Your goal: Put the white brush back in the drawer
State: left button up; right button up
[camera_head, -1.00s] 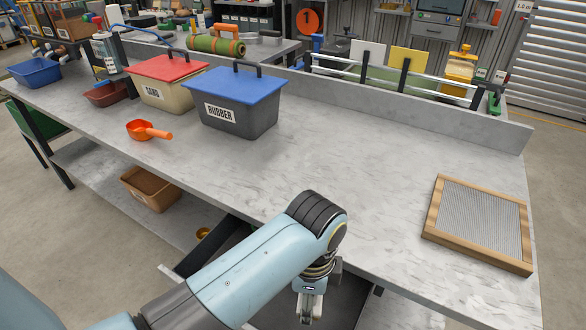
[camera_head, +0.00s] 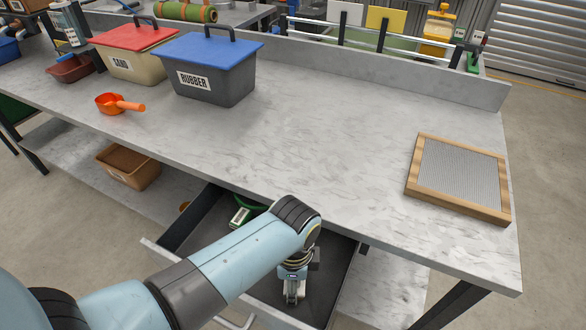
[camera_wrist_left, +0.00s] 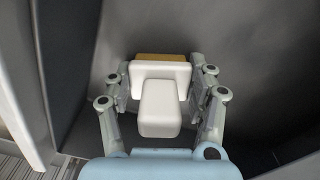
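The white brush (camera_wrist_left: 160,110) shows in the left wrist view as a white block with a brown strip (camera_wrist_left: 160,57) along its far side. My left gripper (camera_wrist_left: 160,88) has a finger on each side of it, close against its sides, and appears shut on it. In the head view my left gripper (camera_head: 294,288) points down inside the open drawer (camera_head: 340,285) under the bench. A pale piece shows at its fingertips, too small to make out there. Whether the brush touches the drawer floor is unclear. My right gripper is not in view.
A green item with a white label (camera_head: 241,215) lies in the back left of the drawer. The bench top (camera_head: 320,120) above holds a framed sieve (camera_head: 460,178), an orange scoop (camera_head: 112,104), a blue-lidded RUBBER bin (camera_head: 212,85) and a red-lidded SAND bin (camera_head: 130,62).

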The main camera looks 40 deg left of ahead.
pick_arm(q)
jog(key=o, duration=0.5)
jog(key=shift+c, duration=0.2)
notch_tip(320, 180, up, 11)
jog(key=shift+r+p, duration=0.1)
jog(key=shift+p, duration=1.05)
jog(key=shift+r, duration=0.55)
